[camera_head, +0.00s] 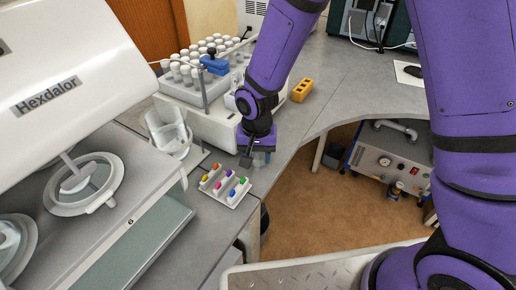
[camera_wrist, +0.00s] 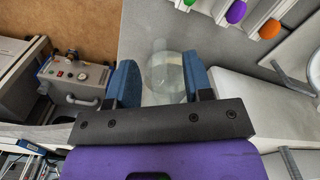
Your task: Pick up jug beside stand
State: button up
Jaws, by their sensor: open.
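A clear, see-through round vessel, which looks like the jug (camera_wrist: 165,73), stands on the grey bench in the wrist view. My gripper (camera_wrist: 160,78) is open, with its blue fingers on either side of the vessel; I cannot tell whether they touch it. In the head view my gripper (camera_head: 247,158) is low over the bench edge, and the vessel is mostly hidden behind it. A thin upright rod stand (camera_head: 204,92) with a blue clamp (camera_head: 214,65) rises left of my gripper.
A small rack with coloured pieces (camera_head: 226,185) lies close in front of my gripper. A white tube rack (camera_head: 200,95) and a clear vessel on a white apparatus (camera_head: 168,132) are to the left. A yellow block (camera_head: 302,90) lies on the bench behind. The floor (camera_head: 320,200) drops off at right.

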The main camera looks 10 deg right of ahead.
jog(key=shift+f, duration=1)
grip_shut()
jog(key=shift+r, duration=0.15)
